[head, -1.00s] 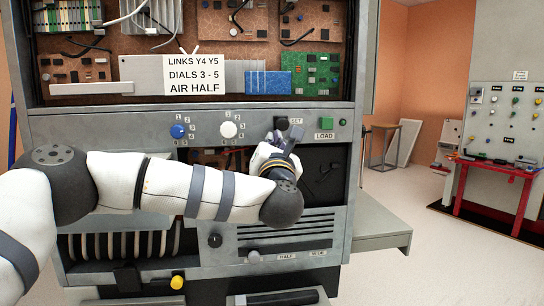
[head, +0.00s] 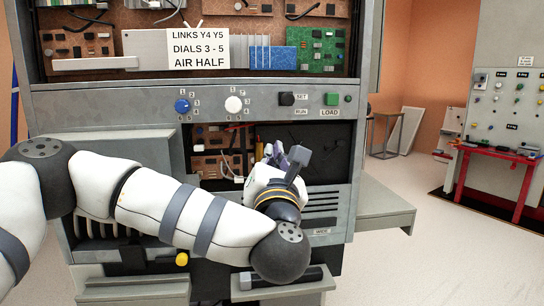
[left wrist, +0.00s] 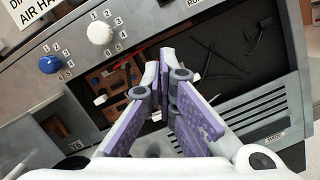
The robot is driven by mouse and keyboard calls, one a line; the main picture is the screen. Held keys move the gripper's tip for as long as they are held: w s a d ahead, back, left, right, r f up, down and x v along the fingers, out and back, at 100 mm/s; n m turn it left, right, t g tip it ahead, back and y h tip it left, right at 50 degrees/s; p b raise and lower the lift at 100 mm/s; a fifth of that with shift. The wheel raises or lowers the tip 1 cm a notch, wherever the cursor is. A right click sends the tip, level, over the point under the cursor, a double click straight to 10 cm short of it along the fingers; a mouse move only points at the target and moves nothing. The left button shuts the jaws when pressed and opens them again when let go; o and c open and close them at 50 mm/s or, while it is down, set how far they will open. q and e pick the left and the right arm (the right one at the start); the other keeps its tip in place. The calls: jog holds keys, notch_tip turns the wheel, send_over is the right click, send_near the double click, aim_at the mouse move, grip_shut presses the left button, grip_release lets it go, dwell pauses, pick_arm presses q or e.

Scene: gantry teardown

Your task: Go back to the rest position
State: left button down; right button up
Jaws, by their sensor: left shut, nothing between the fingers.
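My left gripper (head: 287,158) is shut and empty in front of the open lower bay (head: 338,150) of the grey machine, below the black SET/RUN switch (head: 286,99) and apart from it. In the left wrist view its purple-padded fingers (left wrist: 167,72) meet at the tips with nothing between them. My left arm reaches in from the left across the machine's lower front and hides part of it. My right gripper is not in view.
A blue dial (head: 182,106), a white dial (head: 233,104) and a green LOAD button (head: 331,99) stick out of the front panel. A grey ledge (head: 385,205) juts out at the right. A red table (head: 495,152) stands farther right, with clear floor in front.

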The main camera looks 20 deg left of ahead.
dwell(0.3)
